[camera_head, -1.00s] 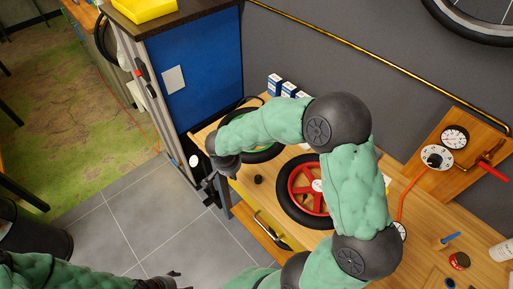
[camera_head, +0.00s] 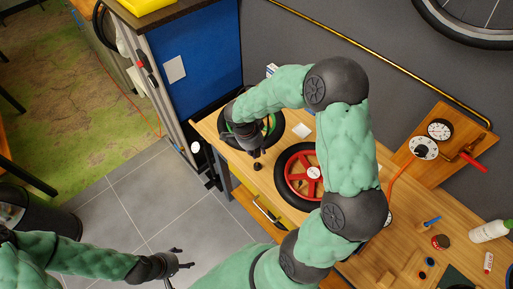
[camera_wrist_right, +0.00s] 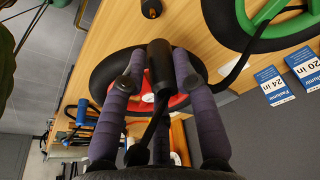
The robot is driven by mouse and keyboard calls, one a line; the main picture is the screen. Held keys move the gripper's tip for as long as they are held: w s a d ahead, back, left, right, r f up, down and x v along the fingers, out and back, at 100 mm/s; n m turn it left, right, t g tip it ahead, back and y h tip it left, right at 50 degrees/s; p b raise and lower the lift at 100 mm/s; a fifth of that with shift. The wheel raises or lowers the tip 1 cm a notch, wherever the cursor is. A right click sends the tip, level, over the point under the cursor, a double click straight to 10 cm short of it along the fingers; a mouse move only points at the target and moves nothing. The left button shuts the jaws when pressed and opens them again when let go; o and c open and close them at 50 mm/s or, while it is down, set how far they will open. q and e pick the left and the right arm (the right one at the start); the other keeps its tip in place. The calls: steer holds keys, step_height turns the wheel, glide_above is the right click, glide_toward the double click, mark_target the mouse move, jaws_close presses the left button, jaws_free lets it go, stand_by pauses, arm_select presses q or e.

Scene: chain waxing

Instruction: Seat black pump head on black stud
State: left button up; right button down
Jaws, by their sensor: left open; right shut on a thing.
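The black pump head (camera_wrist_right: 160,68) is a dark cylinder between the purple-grey fingers of my right gripper (camera_wrist_right: 159,56) in the right wrist view, with a black hose running from it. In the head view, my right gripper (camera_head: 256,152) points down over the table's left end, and the pump head is hard to make out. The black stud (camera_head: 257,167) is a small dark knob near the table's front edge, just below that gripper. It also shows at the top of the wrist view (camera_wrist_right: 151,8), apart from the pump head. My left gripper (camera_head: 186,258) is open and empty over the floor.
A red-rimmed wheel (camera_head: 291,174) lies right of the stud, and a green-rimmed wheel (camera_head: 277,123) lies behind my right gripper. A gauge board (camera_head: 419,170) with an orange hose stands farther right. Blue boxes (camera_wrist_right: 303,65) are near the wall.

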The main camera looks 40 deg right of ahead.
mark_target(256, 154)
steer(key=shift+a+b+x, duration=0.25)
steer(key=shift+b+x, duration=0.15)
steer(key=shift+x, duration=0.65)
steer(key=shift+a+b+x, duration=0.2)
steer(key=shift+b+x, duration=0.15)
steer(key=shift+x, duration=0.7)
steer(key=shift+w+f+b, duration=0.15)
steer(key=shift+f+b, duration=0.55)
steer(key=shift+b, duration=0.35)
steer(key=shift+b, duration=1.1)
steer(key=shift+a+b+x, duration=0.2)
steer(key=shift+b+x, duration=0.8)
steer(key=shift+b, duration=0.3)
stand_by(0.5)
steer(key=c, duration=0.9)
jaws_free()
steer(key=shift+a, duration=0.1)
